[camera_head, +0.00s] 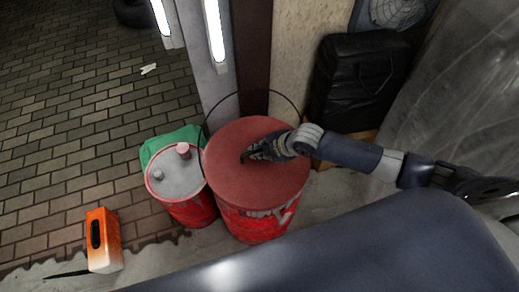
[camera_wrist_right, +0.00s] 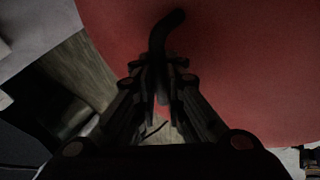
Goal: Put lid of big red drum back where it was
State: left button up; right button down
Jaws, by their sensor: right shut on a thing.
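The big red drum (camera_head: 256,222) stands upright on the floor in the middle of the head view. Its red lid (camera_head: 256,188) lies over the drum's top and looks about level with it; whether it is fully seated I cannot tell. My right gripper (camera_head: 248,156) reaches in from the right above the lid. In the right wrist view the gripper (camera_wrist_right: 161,88) is shut on the lid's dark curved handle (camera_wrist_right: 163,32), with the red lid surface (camera_wrist_right: 230,60) behind it. My left gripper does not show.
A smaller red drum with a grey top (camera_head: 178,178) stands close at left, with green cloth (camera_head: 163,142) behind it. A pillar (camera_head: 205,70) and a black case (camera_head: 355,80) stand behind. Brick floor at left is mostly clear.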

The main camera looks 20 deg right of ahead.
jog(key=shift+w+f, duration=0.1)
jog(key=shift+f, duration=0.25)
dwell(0.5)
jog(key=c, duration=1.6)
grip_release()
jog(key=shift+f, duration=0.1)
jog(key=shift+s+f, duration=0.1)
jog(key=shift+s, duration=0.1)
jog(key=v, duration=1.2)
jog(key=shift+w, duration=0.1)
